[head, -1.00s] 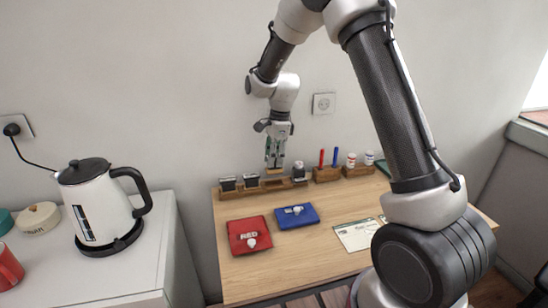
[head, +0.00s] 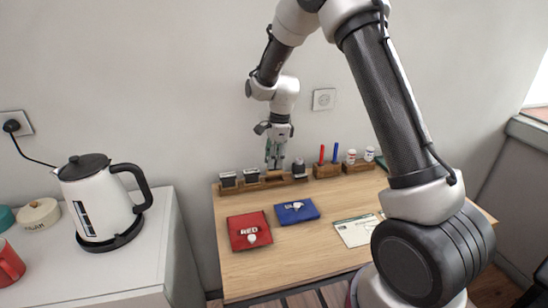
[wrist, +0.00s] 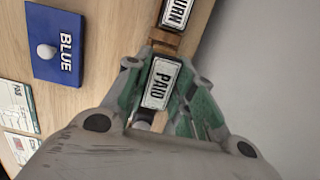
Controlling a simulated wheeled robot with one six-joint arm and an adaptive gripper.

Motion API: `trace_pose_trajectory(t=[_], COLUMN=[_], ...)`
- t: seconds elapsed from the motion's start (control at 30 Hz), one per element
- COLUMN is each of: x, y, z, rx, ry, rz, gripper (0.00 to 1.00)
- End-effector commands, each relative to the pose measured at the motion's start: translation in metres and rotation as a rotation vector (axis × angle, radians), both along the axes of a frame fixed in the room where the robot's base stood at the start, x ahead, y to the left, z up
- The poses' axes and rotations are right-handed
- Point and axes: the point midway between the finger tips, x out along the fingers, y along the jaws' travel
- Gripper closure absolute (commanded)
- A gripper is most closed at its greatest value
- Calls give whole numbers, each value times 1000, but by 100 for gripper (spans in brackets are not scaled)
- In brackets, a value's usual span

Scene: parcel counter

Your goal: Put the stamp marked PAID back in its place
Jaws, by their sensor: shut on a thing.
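The PAID stamp (wrist: 160,83) shows its white label between my gripper's two green-sided fingers in the wrist view. My gripper (head: 273,167) is shut on it, pointing down at the wooden stamp rack (head: 262,187) at the back of the table. In the head view the stamp is mostly hidden by the fingers, low at the rack. I cannot tell if it is seated in a slot. A stamp reading "URN" (wrist: 178,12) stands beside it in the wrist view, past a bare bit of wooden rack (wrist: 165,40).
Other stamps (head: 228,180) stand in the rack. A red pad (head: 248,231) and a blue pad (head: 296,211) lie in front. A kettle (head: 98,200) stands on the left cabinet.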

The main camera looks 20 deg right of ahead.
Motion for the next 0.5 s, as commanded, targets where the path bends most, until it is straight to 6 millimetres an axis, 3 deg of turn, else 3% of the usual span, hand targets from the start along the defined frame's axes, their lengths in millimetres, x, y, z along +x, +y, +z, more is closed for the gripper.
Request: trace_pose_trajectory(t=[0.5], x=[0], y=[0], z=[-16], rx=[0], ry=[1], rz=[-1], gripper=[100])
